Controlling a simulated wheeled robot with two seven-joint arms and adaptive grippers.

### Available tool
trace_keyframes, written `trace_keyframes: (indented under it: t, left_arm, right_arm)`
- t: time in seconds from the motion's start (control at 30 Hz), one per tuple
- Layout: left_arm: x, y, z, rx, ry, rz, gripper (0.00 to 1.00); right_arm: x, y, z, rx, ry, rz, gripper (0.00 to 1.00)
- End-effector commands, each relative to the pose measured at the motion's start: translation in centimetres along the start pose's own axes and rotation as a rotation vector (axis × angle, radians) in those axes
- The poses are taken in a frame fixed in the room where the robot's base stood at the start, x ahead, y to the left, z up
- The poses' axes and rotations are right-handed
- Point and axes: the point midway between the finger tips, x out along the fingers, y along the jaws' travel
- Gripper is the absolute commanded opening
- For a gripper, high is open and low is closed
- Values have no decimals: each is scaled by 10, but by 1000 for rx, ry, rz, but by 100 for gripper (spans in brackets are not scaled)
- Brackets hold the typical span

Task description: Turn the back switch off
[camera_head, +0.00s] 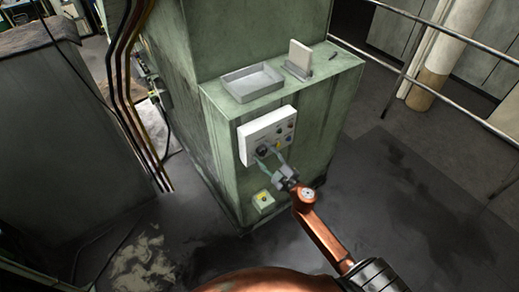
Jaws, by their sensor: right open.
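A white control panel (257,134) is mounted on the front of the green machine cabinet (310,118). It carries a dark round switch (262,151) at its lower left and several small coloured buttons to the right. I cannot tell which of these is the back switch. My right gripper (269,162) is open in front of the panel's lower part, its fingers spread close to the dark switch. I cannot tell whether a finger touches it. My left gripper is not in view.
A grey tray (238,86) and an upright pale plate (299,54) are on the cabinet top. A small yellow box (263,200) sits low on its front. Hanging cables (118,70) are at left, a metal railing (455,110) at right. The right floor is clear.

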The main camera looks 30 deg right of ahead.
Motion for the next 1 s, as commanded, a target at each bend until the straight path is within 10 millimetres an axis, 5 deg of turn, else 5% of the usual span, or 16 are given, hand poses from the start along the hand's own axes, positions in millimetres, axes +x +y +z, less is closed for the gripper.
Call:
trace_keyframes:
  t: [0.4, 0.9, 1.0]
  left_arm:
    - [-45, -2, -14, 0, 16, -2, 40]
    - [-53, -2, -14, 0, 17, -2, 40]
    - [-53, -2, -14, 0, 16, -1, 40]
  right_arm:
    - [-2, 5, -4, 686, -2, 2, 49]
    - [-2, 0, 1, 820, -3, 1, 49]
    - [-2, 0, 1, 820, -3, 1, 42]
